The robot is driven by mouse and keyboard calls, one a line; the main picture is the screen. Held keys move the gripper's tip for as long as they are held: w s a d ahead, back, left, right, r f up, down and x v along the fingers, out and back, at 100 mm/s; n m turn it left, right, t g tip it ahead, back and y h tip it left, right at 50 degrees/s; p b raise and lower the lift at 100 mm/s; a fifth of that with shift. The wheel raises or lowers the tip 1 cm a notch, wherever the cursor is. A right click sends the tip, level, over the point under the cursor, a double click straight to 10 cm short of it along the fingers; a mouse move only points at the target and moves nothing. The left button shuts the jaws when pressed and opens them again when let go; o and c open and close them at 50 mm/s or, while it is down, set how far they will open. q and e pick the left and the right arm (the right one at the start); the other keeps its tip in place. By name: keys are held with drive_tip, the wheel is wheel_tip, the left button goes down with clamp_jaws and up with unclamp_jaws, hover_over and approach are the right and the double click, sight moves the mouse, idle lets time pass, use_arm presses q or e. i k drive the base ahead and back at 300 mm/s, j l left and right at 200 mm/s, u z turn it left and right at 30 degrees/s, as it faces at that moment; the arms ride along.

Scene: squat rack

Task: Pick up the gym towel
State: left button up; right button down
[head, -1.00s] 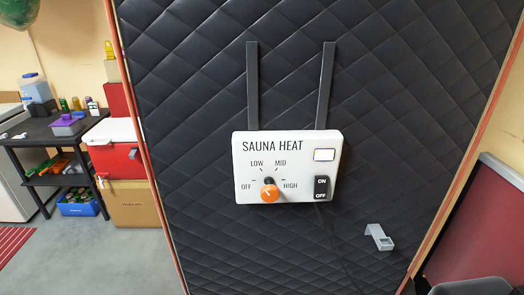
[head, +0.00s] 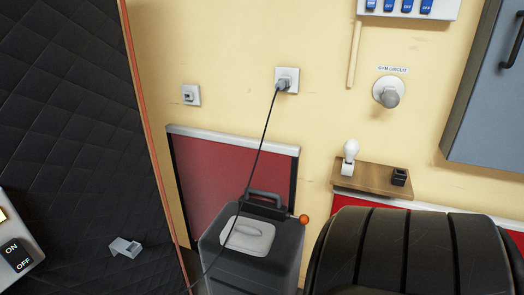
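Neither of my grippers shows in the head view.
A black quilted panel (head: 75,130) with a small grey hook (head: 125,247) fills the left. A black cord (head: 264,135) hangs from a wall outlet (head: 287,80). A wooden shelf (head: 368,178) holds a bulb (head: 350,152). A black ribbed object (head: 415,255) fills the lower right.

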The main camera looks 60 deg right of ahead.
sight(249, 236)
drive_tip(key=k+l+z, duration=0.15)
drive_tip(key=z, duration=1.4)
drive_tip(key=i+j+z, duration=0.1)
drive_tip(key=i+z, duration=0.15)
drive_tip(key=z, duration=0.15)
drive_tip(key=i+j+z, duration=0.2)
drive_tip(key=z, duration=0.2)
drive_tip(key=i+j+z, duration=0.2)
drive_tip(key=z, duration=0.2)
drive_tip(key=i+j+z, duration=0.1)
drive_tip(key=j+z, duration=0.3)
